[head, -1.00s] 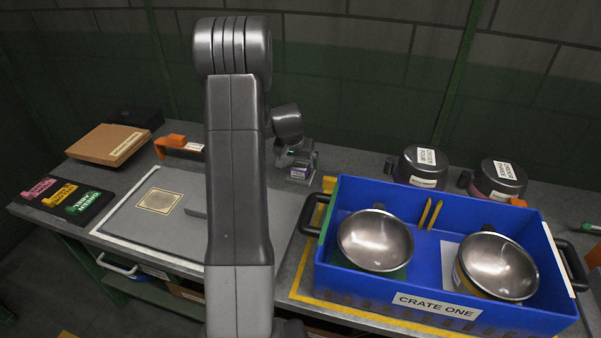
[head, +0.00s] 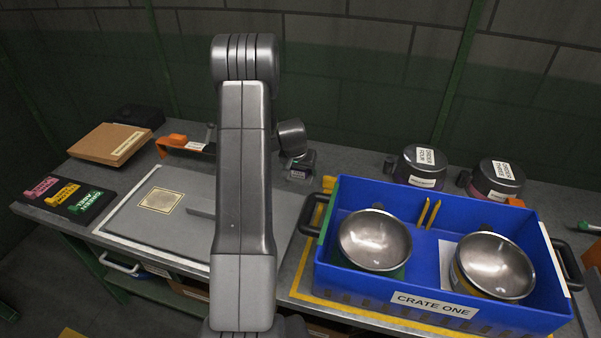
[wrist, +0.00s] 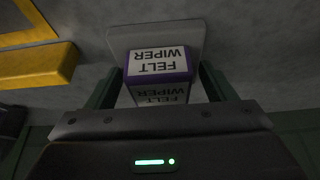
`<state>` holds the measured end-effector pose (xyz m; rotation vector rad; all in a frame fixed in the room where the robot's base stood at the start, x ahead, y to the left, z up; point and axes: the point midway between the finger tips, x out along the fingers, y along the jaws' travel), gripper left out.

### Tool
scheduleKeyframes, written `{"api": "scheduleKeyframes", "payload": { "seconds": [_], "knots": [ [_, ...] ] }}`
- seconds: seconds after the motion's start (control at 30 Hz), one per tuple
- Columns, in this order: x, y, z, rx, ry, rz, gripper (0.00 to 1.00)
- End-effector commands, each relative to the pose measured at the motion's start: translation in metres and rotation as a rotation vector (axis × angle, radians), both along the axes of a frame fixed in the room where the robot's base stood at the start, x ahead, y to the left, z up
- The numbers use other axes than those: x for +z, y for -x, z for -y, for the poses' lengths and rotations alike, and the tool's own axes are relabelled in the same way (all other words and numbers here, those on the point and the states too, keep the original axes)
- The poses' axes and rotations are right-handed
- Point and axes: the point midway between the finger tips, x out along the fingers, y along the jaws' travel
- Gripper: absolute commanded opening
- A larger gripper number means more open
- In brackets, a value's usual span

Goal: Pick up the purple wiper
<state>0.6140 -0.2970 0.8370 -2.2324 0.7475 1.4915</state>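The purple wiper (wrist: 158,64) is a small block with purple edges and a white label reading FELT WIPER. In the wrist view it sits between the two fingers of my gripper (wrist: 158,80), with a thin gap seeming to show at each side. My gripper looks open around it. In the head view the wiper (head: 298,174) is on the bench left of the blue crate, mostly hidden under my gripper (head: 299,164). A pale grey plate (wrist: 155,32) shows beside the wiper in the wrist view.
The blue crate (head: 434,305) with two metal bowls stands close on the right. A yellow block (head: 328,183) is near its corner, also in the wrist view (wrist: 38,66). An orange-handled tool (head: 178,141) lies to the left. Two dark lidded pots (head: 423,168) (head: 499,178) stand behind the crate.

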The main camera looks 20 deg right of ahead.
Motion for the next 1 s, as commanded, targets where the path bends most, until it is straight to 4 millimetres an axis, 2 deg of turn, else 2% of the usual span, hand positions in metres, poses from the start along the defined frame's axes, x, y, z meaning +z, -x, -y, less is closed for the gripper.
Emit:
{"api": "scheduleKeyframes", "payload": {
  "seconds": [0.37,0.47,0.8,1.0],
  "knots": [
    [0.005,0.0,0.0,-0.001,0.0,0.001,0.54],
    [0.018,-0.001,0.0,-0.001,0.002,0.005,0.54],
    [0.082,-0.001,0.0,0.0,0.001,0.005,0.54],
    [0.099,0.0,0.0,0.0,0.001,0.001,0.54]
  ]
}}
